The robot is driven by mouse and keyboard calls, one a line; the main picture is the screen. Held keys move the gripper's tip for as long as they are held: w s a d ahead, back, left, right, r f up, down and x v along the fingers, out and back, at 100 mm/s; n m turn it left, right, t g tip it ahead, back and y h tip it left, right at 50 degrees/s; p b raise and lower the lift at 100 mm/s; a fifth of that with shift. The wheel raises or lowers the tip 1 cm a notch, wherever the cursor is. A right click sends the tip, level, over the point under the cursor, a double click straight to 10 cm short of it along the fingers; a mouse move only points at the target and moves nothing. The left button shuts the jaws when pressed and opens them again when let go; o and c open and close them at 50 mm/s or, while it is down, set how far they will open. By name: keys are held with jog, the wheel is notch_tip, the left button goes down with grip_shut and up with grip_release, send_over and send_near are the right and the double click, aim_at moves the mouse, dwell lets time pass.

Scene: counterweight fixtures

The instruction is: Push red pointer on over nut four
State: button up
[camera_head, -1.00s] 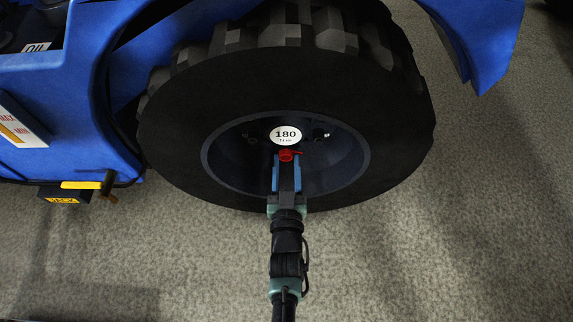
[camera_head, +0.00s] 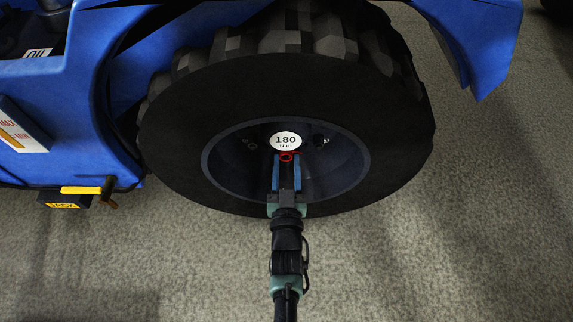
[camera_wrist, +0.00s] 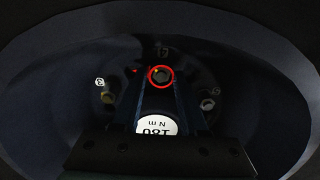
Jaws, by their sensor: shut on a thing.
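The red pointer (camera_head: 287,157) is a red ring with a short tip, inside the dark wheel hub just below the round white 180 N m label. In the wrist view the ring (camera_wrist: 160,66) frames a nut (camera_wrist: 161,76), its tip toward the left. I cannot tell how far the ring sits over that nut. My gripper (camera_head: 287,173) reaches into the hub from below, its blue fingers shut on the pointer. In the wrist view my gripper (camera_wrist: 160,92) has its fingers leading up to the ring.
The black tyre (camera_head: 200,110) surrounds the hub rim (camera_head: 214,178). Other nuts show at the left (camera_wrist: 107,98) and right (camera_wrist: 207,104) in the wrist view. The blue vehicle body (camera_head: 110,60) stands at the left, with a yellow-handled part (camera_head: 82,190). Carpet floor lies in front.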

jog(key=shift+w, duration=0.3)
dwell(0.5)
jog(key=o, duration=1.1)
jog(key=shift+c, duration=0.2)
jog(key=shift+s+r+p, duration=0.15)
jog(key=shift+s+p, duration=0.3)
jog(key=shift+p, duration=0.25)
jog(key=shift+s+p, duration=0.9)
jog(key=shift+p, duration=0.15)
jog(key=s+p, duration=0.4)
jog(key=s, duration=0.2)
jog(key=shift+s+f, duration=0.15)
jog(key=shift+f, duration=0.05)
